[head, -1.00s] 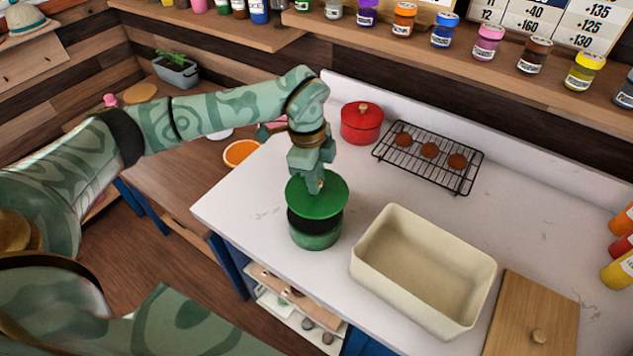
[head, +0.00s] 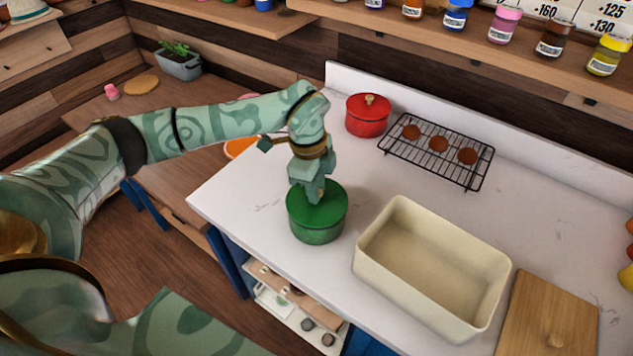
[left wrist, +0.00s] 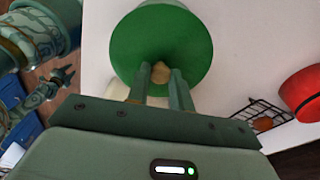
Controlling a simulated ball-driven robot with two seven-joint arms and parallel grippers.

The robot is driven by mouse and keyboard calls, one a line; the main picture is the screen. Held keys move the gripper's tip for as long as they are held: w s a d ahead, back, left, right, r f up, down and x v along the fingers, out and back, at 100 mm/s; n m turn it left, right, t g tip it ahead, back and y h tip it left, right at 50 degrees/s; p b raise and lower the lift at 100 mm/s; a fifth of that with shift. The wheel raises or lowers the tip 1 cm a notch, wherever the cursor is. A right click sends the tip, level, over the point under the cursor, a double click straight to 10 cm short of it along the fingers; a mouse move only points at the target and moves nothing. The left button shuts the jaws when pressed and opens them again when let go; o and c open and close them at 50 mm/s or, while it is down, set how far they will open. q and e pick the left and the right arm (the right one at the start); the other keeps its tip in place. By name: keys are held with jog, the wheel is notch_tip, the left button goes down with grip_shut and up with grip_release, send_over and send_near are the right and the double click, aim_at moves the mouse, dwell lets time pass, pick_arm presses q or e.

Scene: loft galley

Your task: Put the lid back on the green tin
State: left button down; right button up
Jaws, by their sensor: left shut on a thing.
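The green tin (head: 316,232) stands upright on the white counter near its left edge. The green lid (head: 322,208) sits level over the tin's mouth, with no dark gap showing between them in the head view. My left gripper (head: 316,192) points down from above and is shut on the lid's small wooden knob. In the left wrist view, the two fingers hold the knob (left wrist: 160,72) at the middle of the lid (left wrist: 160,35). The lid hides the tin there.
A cream bin (head: 430,268) stands open and empty to the right of the tin, beside a wooden board (head: 550,315). Behind are a red pot (head: 367,116) and a wire rack (head: 437,150) with brown round items. The counter between is clear.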

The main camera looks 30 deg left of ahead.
pick_arm(q)
jog(key=shift+p, duration=0.3)
dwell(0.5)
jog(key=shift+r, duration=0.1)
dwell(0.6)
jog(key=shift+f+p, duration=0.2)
jog(key=shift+p, duration=0.1)
dwell(0.5)
dwell(0.6)
dwell(0.4)
jog(key=c, duration=0.7)
grip_release()
jog(key=shift+r+p, duration=0.1)
jog(key=shift+p, duration=0.2)
jog(key=shift+r+p, duration=3)
jog(key=shift+r, duration=0.45)
